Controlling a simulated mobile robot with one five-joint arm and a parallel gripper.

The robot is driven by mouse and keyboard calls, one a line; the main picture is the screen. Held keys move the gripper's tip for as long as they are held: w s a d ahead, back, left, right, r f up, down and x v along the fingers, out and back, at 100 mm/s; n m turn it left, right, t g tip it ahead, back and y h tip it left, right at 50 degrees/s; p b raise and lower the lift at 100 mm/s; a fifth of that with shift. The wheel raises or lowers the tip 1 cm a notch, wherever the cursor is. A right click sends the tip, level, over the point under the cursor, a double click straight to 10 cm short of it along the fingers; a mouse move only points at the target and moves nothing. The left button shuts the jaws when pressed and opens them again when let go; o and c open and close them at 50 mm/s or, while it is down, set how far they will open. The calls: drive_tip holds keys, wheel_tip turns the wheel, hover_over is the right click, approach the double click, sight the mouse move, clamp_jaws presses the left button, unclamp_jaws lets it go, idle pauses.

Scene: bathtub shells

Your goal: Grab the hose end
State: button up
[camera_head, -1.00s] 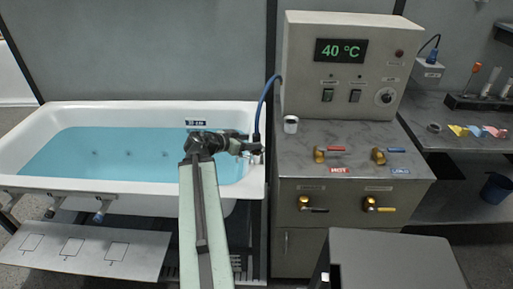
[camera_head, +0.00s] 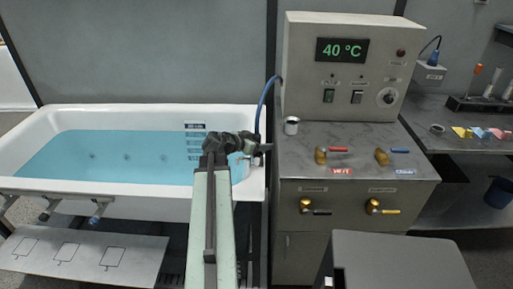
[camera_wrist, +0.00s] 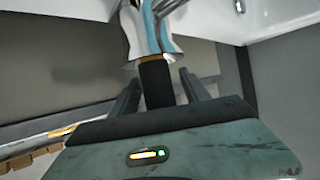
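The hose end shows in the wrist view as a black grip (camera_wrist: 155,72) below a flared metal collar with a white and blue body. My gripper (camera_wrist: 159,78) is open, with one finger on each side of the black grip and narrow gaps between. In the head view my gripper (camera_head: 262,149) is at the right end of the tub, by its rim. The blue hose (camera_head: 262,103) loops from the control cabinet down behind my gripper. The hose end itself is mostly hidden there.
The white bathtub (camera_head: 90,112) holds blue water. The control cabinet (camera_head: 345,65) reads 40 °C. A grey seat-like block (camera_head: 400,260) stands in the right foreground.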

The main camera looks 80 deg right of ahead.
clamp_jaws()
drive_tip(key=shift+r, duration=0.15)
wheel_tip(320, 180, up, 10)
drive_tip(key=p, duration=1)
